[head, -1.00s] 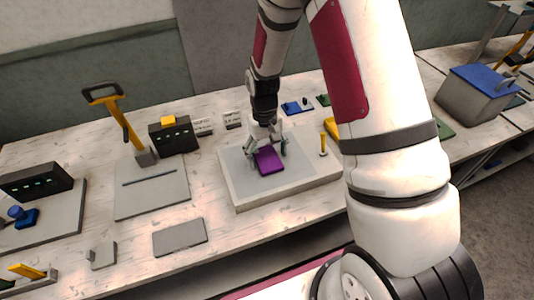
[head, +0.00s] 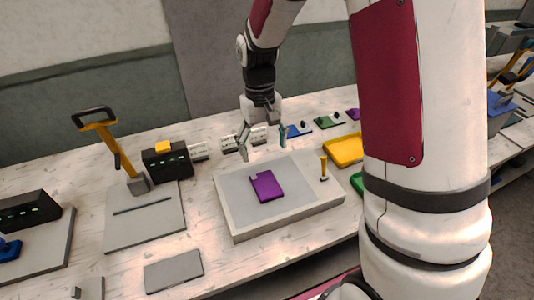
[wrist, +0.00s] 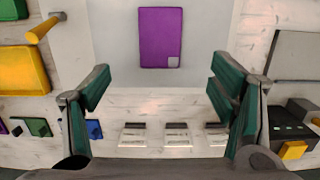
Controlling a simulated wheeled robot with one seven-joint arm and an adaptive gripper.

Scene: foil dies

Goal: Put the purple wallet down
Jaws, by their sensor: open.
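The purple wallet (head: 266,186) lies flat on the light grey top of a raised board (head: 232,218), with a small grey square at one corner. It also shows in the wrist view (wrist: 160,37), lying past my fingertips with nothing touching it. My gripper (head: 264,140) is open and empty, above and behind the wallet at the board's back edge. In the wrist view its two green-padded fingers (wrist: 160,85) stand wide apart.
A yellow peg (head: 323,168) stands on the board's right part. A yellow tray (head: 344,150) is to the right. A black box with a yellow button (head: 167,161) and a yellow-handled lever (head: 115,150) stand to the left. A grey plate (head: 174,271) lies at the front.

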